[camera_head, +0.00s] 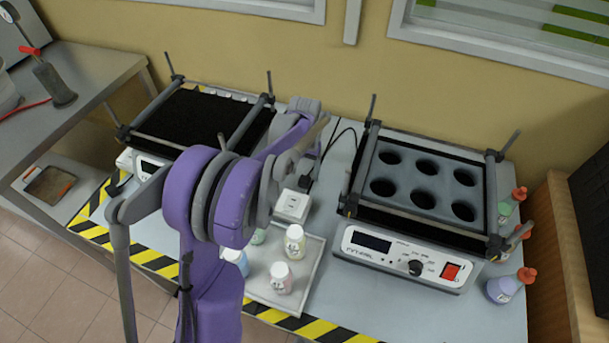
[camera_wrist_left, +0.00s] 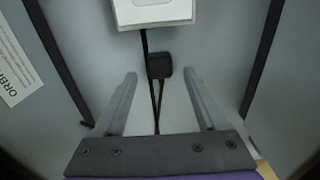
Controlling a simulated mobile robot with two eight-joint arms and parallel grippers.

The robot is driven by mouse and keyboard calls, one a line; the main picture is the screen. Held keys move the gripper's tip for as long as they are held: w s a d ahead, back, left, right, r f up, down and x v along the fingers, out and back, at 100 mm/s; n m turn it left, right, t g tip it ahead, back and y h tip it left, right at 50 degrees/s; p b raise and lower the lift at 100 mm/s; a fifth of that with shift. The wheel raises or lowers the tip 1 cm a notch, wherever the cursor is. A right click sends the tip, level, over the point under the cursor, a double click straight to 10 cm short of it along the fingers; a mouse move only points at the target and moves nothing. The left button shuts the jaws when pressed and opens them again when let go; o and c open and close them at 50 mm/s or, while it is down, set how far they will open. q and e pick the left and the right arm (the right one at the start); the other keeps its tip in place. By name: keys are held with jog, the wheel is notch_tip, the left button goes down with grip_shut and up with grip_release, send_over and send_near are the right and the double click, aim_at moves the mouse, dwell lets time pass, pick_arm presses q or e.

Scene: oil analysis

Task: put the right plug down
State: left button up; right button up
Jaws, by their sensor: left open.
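A small black plug (camera_wrist_left: 159,65) lies on the grey tabletop just below a white socket box (camera_wrist_left: 152,12) in the left wrist view, apart from it. A dark cable runs down from the plug, beside a second cable from the box. My left gripper (camera_wrist_left: 160,78) is open and empty, its two fingers on either side of the plug and cable without touching them. In the head view the plug (camera_head: 306,183) shows dark beside the white socket box (camera_head: 293,206), close to my left arm. My right gripper is not in view.
A shaker with several round holes (camera_head: 403,186) stands to the right, and a black-topped device (camera_head: 185,125) to the left. A tray (camera_head: 312,262) with several small bottles lies in front of the box. Small flasks (camera_head: 503,287) stand at the right edge.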

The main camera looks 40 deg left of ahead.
aim_at(305, 178)
pick_arm(q)
notch_tip(305, 178, up, 9)
jog(key=shift+r+p, duration=0.15)
jog(key=shift+p, duration=0.25)
dwell(0.4)
